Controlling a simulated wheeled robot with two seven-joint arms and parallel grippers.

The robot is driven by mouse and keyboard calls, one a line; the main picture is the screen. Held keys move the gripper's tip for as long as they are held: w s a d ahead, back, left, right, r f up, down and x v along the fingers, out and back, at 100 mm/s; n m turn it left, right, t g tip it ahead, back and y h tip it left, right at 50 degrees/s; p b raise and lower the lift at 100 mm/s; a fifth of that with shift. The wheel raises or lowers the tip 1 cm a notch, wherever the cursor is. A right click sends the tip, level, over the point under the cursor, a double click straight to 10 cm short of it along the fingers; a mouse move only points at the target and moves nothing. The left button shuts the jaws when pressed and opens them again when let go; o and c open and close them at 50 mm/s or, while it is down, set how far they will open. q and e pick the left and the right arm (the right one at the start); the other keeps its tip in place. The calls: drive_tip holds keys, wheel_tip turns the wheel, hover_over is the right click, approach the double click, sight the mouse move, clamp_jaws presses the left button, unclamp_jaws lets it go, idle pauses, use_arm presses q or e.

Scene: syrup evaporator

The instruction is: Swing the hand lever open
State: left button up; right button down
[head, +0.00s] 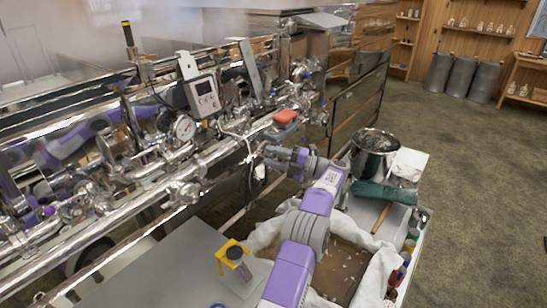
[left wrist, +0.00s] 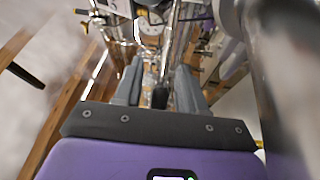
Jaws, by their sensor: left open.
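My left gripper (head: 266,156) reaches up and left to the front of the steel pipework, below the red-orange piece on the pipes. In the left wrist view its two grey fingers (left wrist: 158,82) are apart. A dark, narrow handle, which looks like the hand lever (left wrist: 160,97), shows between the fingers; I cannot tell whether they touch it. In the head view the lever is not clearly made out, with my gripper beside that part of the pipes. My right gripper is not in view.
Floor at right is clear.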

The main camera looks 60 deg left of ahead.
use_arm(q)
drive_tip(key=v, duration=0.7)
drive_tip(key=shift+w+d+p, duration=0.2)
drive_tip(key=shift+p, duration=0.15)
